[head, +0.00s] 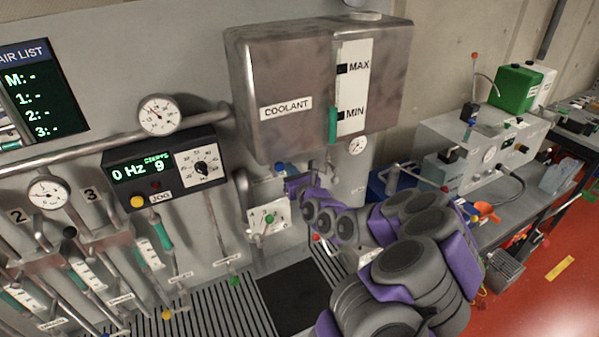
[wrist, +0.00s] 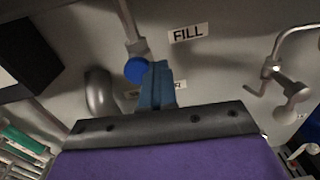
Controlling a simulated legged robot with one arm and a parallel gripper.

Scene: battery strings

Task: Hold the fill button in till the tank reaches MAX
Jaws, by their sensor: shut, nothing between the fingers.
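The grey metal coolant tank (head: 250,85) hangs on the wall in the head view. Its white level gauge (head: 357,75) has MAX and MIN marks. The green level (head: 333,125) stands slightly above MIN, well below MAX. The round blue button (wrist: 137,69) is in the wrist view, left of and below the FILL label (wrist: 188,32); a blue knob also shows under the tank in the head view (head: 279,168). My gripper (wrist: 158,68) is shut and empty, its fingertips right beside the blue button. I cannot tell whether they touch it.
A control box with a dial (head: 203,168) is left of the tank. A white valve plate (head: 268,217) is just below my gripper. A curved metal pipe with a pale knob (wrist: 296,90) is at right in the wrist view. A bench with a green canister (head: 516,88) stands right.

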